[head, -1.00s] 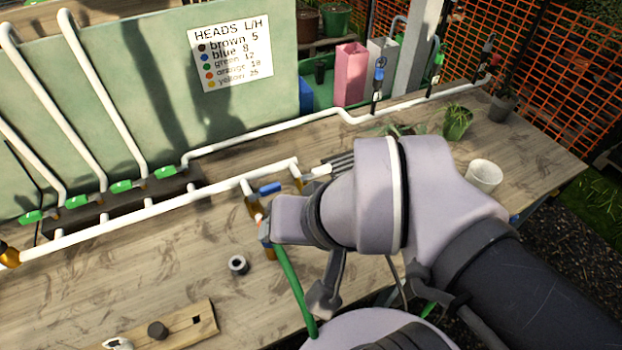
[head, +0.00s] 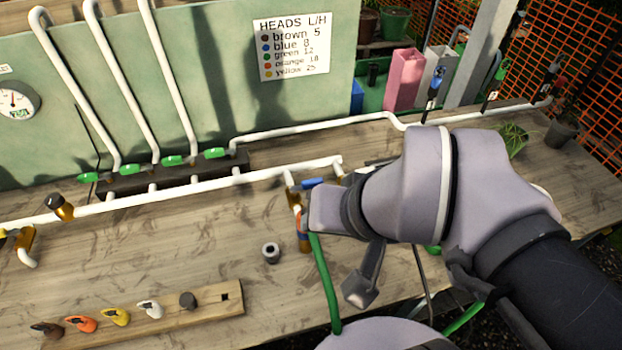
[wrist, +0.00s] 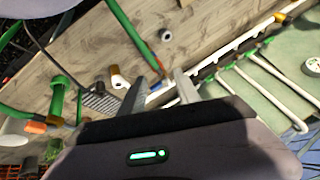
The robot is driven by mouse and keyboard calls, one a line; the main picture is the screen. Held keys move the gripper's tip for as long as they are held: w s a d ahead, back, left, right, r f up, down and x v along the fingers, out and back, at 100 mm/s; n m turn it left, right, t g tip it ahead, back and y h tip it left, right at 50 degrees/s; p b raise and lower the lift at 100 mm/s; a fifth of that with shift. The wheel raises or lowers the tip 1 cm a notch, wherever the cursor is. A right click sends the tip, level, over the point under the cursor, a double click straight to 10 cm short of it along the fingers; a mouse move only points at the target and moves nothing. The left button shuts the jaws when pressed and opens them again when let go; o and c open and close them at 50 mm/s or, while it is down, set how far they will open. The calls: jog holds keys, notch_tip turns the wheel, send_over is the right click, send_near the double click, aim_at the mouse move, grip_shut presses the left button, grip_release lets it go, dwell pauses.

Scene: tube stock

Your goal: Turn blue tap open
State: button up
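A blue tap lever (head: 312,184) sits on the white pipe run on the bench, just above and left of my arm's end in the head view. A small blue patch, probably this lever, shows between the fingertips in the wrist view (wrist: 155,87). My gripper (wrist: 160,82) is open, its two grey fingers apart with a gap between them. I cannot tell if either finger touches the lever. In the head view my own wrist hides the fingers. Another blue-handled tap (head: 437,79) stands upright at the back of the bench.
Green taps (head: 214,153) line the back pipes. A wooden rack (head: 213,303) with coloured heads lies at front left. A grey ring (head: 271,252) stands on clear bench. A green hose (head: 325,285) hangs beside my arm. A sign (head: 292,48) hangs behind.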

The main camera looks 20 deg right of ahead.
jog(key=w+d+r+n+g+p, duration=0.1)
jog(key=w+r+n+g+p, duration=0.1)
jog(key=w+r+n+p, duration=0.5)
jog(key=n+g+h+p, duration=0.2)
jog(key=n+g+p, duration=0.15)
jog(key=n, duration=1.05)
send_over(313, 180)
notch_tip(313, 180, down, 7)
notch_tip(313, 180, down, 18)
jog(key=b, duration=0.5)
jog(key=shift+s+r+b, duration=0.1)
jog(key=shift+r+b, duration=0.15)
jog(key=shift+b, duration=0.1)
grip_shut()
